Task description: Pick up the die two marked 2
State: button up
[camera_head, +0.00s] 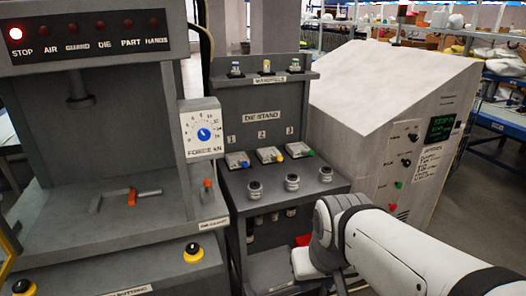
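The die stand (245,186) is a dark grey unit in the middle of the view. Three small metal blocks lie on its upper surface, below the numbers 1, 2 and 3. The middle block, the die under the 2 (268,155), is silvery with a yellow end at its right. The die under the 1 (236,160) has a blue end, and the die under the 3 (299,153) a green end. My arm enters from the lower right and bends down in front of the stand's lower right part. My gripper's fingers do not show.
Several round metal pieces (292,182) stand along the stand's front. Small colour-topped mandrels (266,67) stand on the shelf above. A pale control cabinet (385,120) is at the right.

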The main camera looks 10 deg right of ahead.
aim_at(268, 155)
jog(key=z, duration=0.05)
jog(key=i, duration=1)
jog(key=u, duration=2.3)
jog(key=k, duration=0.85)
jog(key=z, duration=1.8)
